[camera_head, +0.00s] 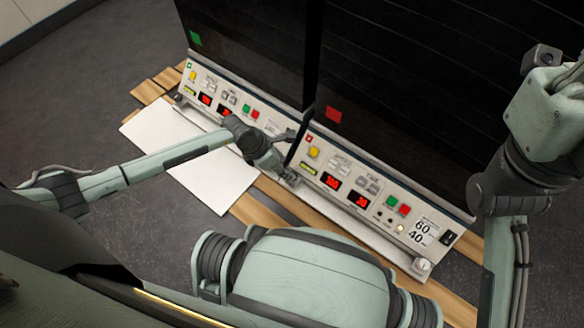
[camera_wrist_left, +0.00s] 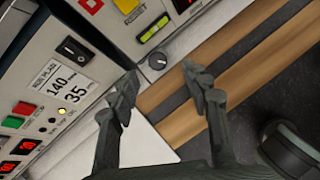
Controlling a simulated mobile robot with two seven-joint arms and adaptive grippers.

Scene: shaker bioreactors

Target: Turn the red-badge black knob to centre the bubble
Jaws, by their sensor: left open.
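The red-badge shaker (camera_head: 372,208) is the right one in the head view, with a red square (camera_head: 333,114) on its dark front. Its yellow-green bubble level (camera_head: 308,168) is at the panel's left end. The level also shows in the left wrist view (camera_wrist_left: 152,28), but I cannot tell where its bubble sits. Just below it there is a small round knob (camera_wrist_left: 158,62), greyish with a dark face. My left gripper (camera_wrist_left: 160,75) is open and empty, its fingertips apart on either side of the knob, seemingly short of it. My right gripper is out of view.
The green-badge shaker (camera_head: 225,100) stands close on the left, its black rocker switch (camera_wrist_left: 74,49) near my left finger. A white sheet (camera_head: 165,130) and wooden slats (camera_head: 257,213) lie in front. A pale knob (camera_head: 422,264) is at the red-badge shaker's right end.

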